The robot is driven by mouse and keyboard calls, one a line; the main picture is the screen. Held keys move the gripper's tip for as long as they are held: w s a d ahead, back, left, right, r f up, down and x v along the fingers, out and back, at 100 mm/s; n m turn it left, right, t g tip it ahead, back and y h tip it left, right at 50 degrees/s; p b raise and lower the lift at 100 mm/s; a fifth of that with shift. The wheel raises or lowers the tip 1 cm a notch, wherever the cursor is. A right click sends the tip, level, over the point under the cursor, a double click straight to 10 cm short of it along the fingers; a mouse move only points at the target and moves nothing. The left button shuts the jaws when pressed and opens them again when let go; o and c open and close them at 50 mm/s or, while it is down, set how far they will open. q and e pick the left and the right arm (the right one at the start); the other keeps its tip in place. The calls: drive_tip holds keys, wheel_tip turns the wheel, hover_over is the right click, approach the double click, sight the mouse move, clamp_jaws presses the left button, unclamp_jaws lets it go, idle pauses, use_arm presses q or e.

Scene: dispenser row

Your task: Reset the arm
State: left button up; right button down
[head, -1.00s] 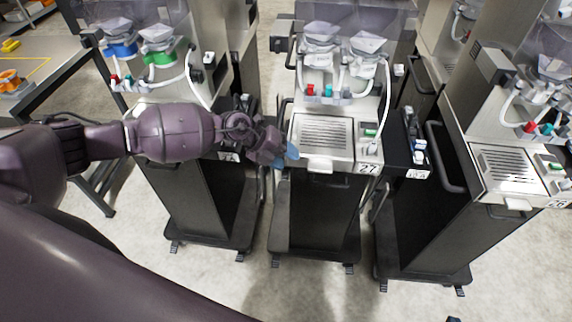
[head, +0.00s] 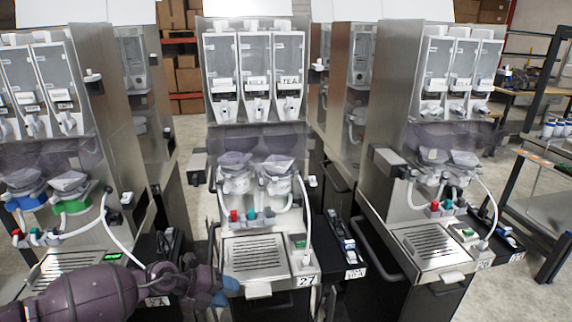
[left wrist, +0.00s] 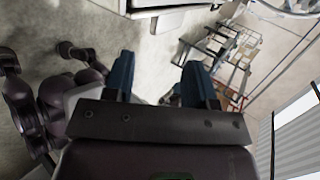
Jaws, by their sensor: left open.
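My left arm comes in from the lower left in the head view. Its gripper (head: 222,288) is in front of the left part of the middle dispenser (head: 258,190), near its drip tray (head: 255,255). In the left wrist view the two blue fingers (left wrist: 158,82) stand apart with nothing between them. That gripper is open and empty. My right gripper is not seen clearly in either view.
A dispenser with blue and green parts (head: 70,192) stands at the left and another dispenser (head: 425,215) at the right. A narrow tray with small items (head: 340,238) sits beside the middle one. A rack and table (head: 545,185) stand at the far right.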

use_arm(q)
drive_tip(key=w+d+r+n+t+h, duration=0.25)
drive_tip(key=d+r+n+t, duration=0.25)
drive_tip(key=r+n+t, duration=0.55)
drive_tip(key=s+a+f+n+g+y+b, duration=0.1)
drive_tip(key=s+a+f+n+y, duration=0.5)
drive_tip(key=s+f+n, duration=0.4)
drive_tip(key=s+a+f+n+g+y+b, duration=0.1)
drive_tip(key=s+a+f+n+y, duration=0.5)
drive_tip(key=s, duration=1)
wheel_tip(320, 180, down, 5)
drive_tip(key=a+n+g, duration=0.1)
drive_tip(key=a+n, duration=0.1)
drive_tip(key=n, duration=0.2)
drive_tip(key=shift+s+a+f+n, duration=0.15)
drive_tip(key=shift+s+a+n, duration=0.15)
drive_tip(key=shift+s+n, duration=0.05)
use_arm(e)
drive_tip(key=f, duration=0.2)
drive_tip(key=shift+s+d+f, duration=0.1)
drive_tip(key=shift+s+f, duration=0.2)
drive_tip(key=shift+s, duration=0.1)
use_arm(q)
drive_tip(key=shift+y, duration=0.25)
